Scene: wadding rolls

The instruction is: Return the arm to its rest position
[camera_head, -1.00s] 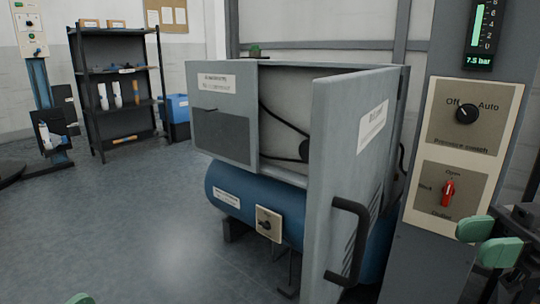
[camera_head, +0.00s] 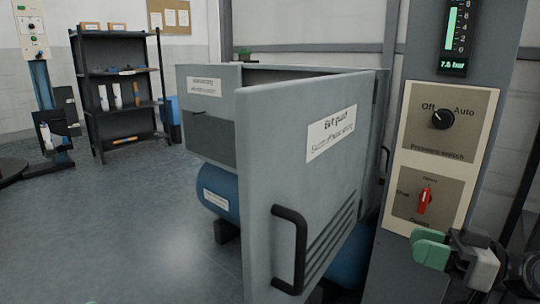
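My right gripper (camera_head: 432,249) is at the lower right, with green fingertips. It is below the panel with the red outlet lever (camera_head: 424,200) and apart from it. Its two fingertips overlap in this view, so the gap between them is hard to judge, and I see nothing held. The red lever points upward. The black pressure switch knob (camera_head: 443,119) sits between the Off and Auto marks.
A grey hinged belt guard door (camera_head: 300,170) with a black handle (camera_head: 289,250) stands open in the middle, close to my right gripper. Behind it is a blue tank (camera_head: 219,190). A dark shelf (camera_head: 120,75) stands at the back left. The floor on the left is clear.

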